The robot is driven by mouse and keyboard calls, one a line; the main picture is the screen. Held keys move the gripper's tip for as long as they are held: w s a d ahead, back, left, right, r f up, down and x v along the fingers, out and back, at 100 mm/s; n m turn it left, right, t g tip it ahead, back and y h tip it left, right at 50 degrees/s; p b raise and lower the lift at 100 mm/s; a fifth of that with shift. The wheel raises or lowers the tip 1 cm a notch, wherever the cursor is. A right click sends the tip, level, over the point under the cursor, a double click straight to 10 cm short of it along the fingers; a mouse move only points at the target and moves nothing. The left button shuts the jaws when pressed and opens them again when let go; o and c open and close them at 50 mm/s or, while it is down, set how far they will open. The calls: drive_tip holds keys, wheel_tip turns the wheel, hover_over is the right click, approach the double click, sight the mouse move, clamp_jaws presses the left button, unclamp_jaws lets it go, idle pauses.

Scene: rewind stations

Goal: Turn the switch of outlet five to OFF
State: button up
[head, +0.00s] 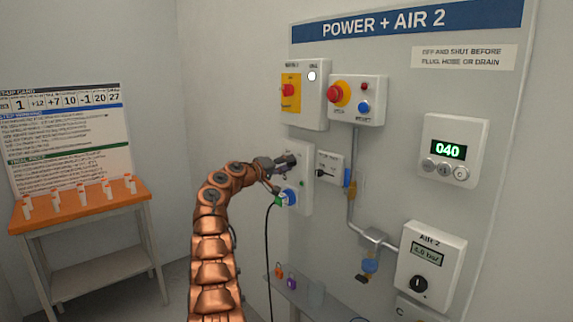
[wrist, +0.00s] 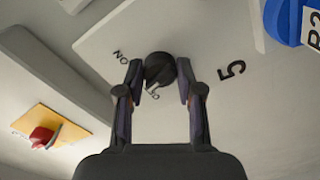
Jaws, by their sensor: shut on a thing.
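The black round switch knob of outlet five (wrist: 160,67) sits on a pale panel (wrist: 200,35) marked with a black 5 (wrist: 231,70) in the wrist view. An ON label (wrist: 121,57) lies beside the knob; another label below it is partly hidden. A pale pointer mark on the knob shows near that lower label; I cannot tell its exact setting. My gripper (wrist: 160,78) is shut on the knob, one finger on each side. In the head view my gripper (head: 284,163) reaches the white outlet panel (head: 301,203) and hides the knob.
A blue plug (head: 290,196) with a black cable hangs just below my gripper. A switch box (head: 330,167) is close on the right. Red-button boxes (head: 371,84) are above. An orange-topped table (head: 80,197) stands left. A small shelf (head: 310,300) is below.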

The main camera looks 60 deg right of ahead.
drive_tip(key=n+p, duration=0.1)
drive_tip(key=n, duration=0.4)
drive_tip(key=shift+n, duration=0.4)
idle(0.4)
drive_tip(key=o, duration=1.2)
drive_tip(key=shift+c, duration=0.2)
drive_tip(key=v, duration=1.2)
